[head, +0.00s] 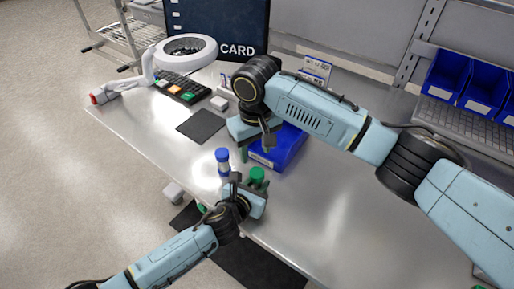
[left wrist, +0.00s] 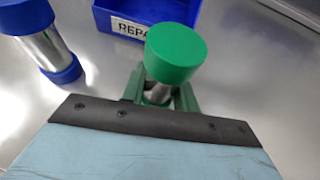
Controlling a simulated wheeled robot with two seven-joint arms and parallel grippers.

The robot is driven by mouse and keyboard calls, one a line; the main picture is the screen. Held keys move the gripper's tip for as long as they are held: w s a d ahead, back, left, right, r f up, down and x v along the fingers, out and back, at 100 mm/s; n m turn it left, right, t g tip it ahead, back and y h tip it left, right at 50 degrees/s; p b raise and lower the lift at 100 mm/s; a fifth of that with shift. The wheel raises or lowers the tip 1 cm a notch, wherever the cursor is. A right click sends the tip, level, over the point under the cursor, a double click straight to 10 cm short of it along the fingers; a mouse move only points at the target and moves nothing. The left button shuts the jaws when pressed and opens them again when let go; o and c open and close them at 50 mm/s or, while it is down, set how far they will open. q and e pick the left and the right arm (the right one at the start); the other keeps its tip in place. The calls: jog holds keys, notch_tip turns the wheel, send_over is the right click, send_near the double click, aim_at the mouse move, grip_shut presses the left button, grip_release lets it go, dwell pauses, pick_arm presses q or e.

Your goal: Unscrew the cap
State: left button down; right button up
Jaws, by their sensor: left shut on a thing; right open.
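A green cap (left wrist: 175,52) sits on top of a metallic cylinder (left wrist: 158,94) in the left wrist view. The same green cap (head: 257,175) shows near the table's front edge in the head view. My left gripper (left wrist: 159,98) is shut on the cylinder below the cap, with a green finger on each side. The cylinder's lower part is hidden by the gripper. My right gripper (head: 255,148) is open above the table, behind the green cap and beside the blue bin, apart from the cap.
A second cylinder with blue ends (head: 222,161) stands left of the green cap. A blue labelled bin (head: 285,150) is behind it. A dark mat (head: 202,125), a keypad (head: 178,86) and a ring lamp (head: 187,50) are farther back. The table's right part is clear.

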aim_at(257, 172)
jog(key=shift+s+d+f, duration=0.1)
jog(key=shift+d+f, duration=0.15)
notch_tip(257, 172, down, 8)
jog(key=shift+r, duration=0.25)
jog(key=shift+c, duration=0.4)
jog(key=c, duration=0.7)
jog(key=n, duration=0.6)
jog(key=shift+c, duration=0.2)
jog(key=shift+r, duration=0.25)
jog(key=shift+r, duration=0.9)
jog(key=shift+r, duration=0.15)
